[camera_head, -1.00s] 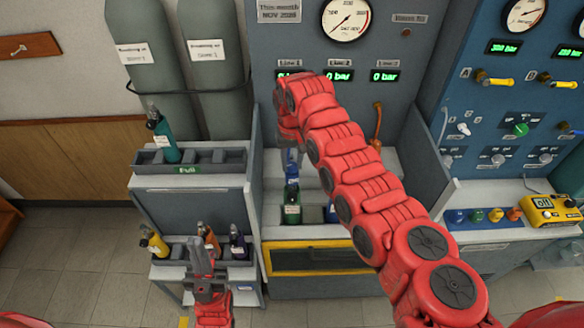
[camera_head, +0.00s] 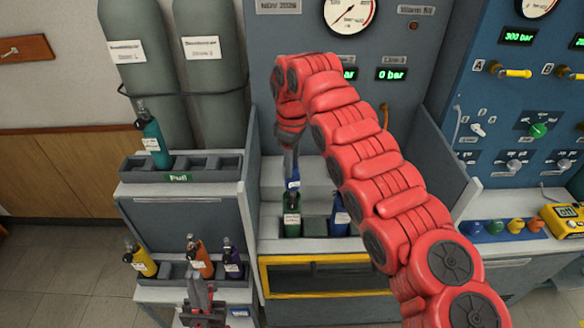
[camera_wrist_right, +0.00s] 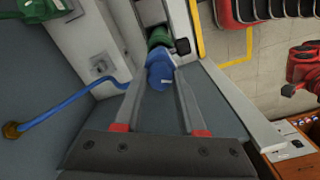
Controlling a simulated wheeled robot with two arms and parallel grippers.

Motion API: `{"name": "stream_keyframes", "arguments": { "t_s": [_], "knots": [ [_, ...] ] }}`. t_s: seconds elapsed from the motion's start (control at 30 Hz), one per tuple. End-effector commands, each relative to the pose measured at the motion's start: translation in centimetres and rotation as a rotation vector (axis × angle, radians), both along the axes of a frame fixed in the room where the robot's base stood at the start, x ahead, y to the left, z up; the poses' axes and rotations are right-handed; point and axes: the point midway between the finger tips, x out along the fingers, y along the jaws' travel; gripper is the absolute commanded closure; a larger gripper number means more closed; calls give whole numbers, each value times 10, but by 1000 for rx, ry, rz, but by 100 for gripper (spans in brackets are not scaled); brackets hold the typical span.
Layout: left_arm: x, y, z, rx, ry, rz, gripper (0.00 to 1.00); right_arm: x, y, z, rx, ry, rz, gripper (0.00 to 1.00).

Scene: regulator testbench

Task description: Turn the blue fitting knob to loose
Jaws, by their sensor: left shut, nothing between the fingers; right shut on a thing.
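The blue fitting knob (camera_head: 293,184) sits on top of the green bottle (camera_head: 292,216) in the test bench's bottle rack. My right gripper (camera_head: 291,168) reaches down to it from above. In the right wrist view the right gripper (camera_wrist_right: 161,75) is shut on the blue knob (camera_wrist_right: 160,73), one finger on each side. A green part with a black knob shows just beyond it. The knob's turn position cannot be told. My left gripper (camera_head: 201,300) is shut and empty, low at the left, in front of the lower bottle shelf.
A blue bottle (camera_head: 340,216) stands right of the green one. A teal bottle (camera_head: 153,138) stands in the "Full" tray (camera_head: 222,168). Yellow, orange and purple bottles stand on the lower shelf. A blue hose (camera_wrist_right: 75,107) runs left of the gripper. My right arm covers part of the bench.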

Motion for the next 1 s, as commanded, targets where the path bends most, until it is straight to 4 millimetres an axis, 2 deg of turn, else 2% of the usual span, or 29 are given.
{"name": "stream_keyframes", "arguments": {
  "t_s": [0.4, 1.0],
  "knots": [
    [0, 0, -5, 0, 0, 0, 100, 0, 0, 0, 0, 1, 267, 100],
    [0, 0, -5, 0, 0, 0, 100, 0, 0, 0, 0, 0, 478, 100]
  ]
}}
